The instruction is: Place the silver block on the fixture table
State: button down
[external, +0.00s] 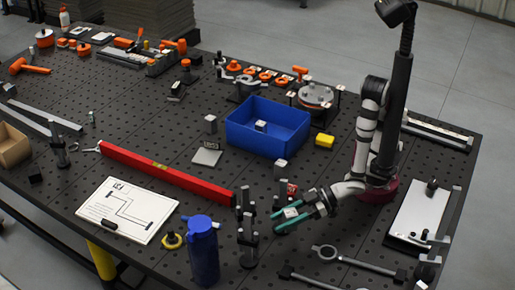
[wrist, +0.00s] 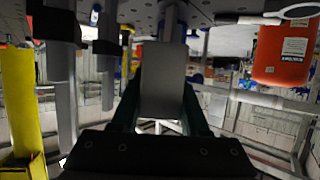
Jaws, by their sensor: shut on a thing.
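My gripper (external: 283,219) has teal fingers and reaches left, low over the front right part of the black perforated fixture table (external: 330,240). It is shut on a silver block (external: 291,213). In the wrist view the block (wrist: 164,80) fills the gap between the fingers as a plain grey face. I cannot tell whether the block touches the table. Other silver blocks show in the external view: one (external: 210,124) above a small pale plate, one (external: 261,125) at the blue bin, and one (external: 281,163) behind my gripper.
Dark clamp posts (external: 247,240) stand close left of my gripper. A blue bottle (external: 203,250) is at the front edge. Wrenches (external: 360,264) lie in front.

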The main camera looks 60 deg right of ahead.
aim_at(281, 252)
notch_tip(281, 252, down, 10)
dwell(0.3)
jog(key=shift+f, duration=0.2)
jog(key=shift+c, duration=2)
grip_release()
jog(key=shift+r, duration=0.25)
jog(key=v, duration=1.2)
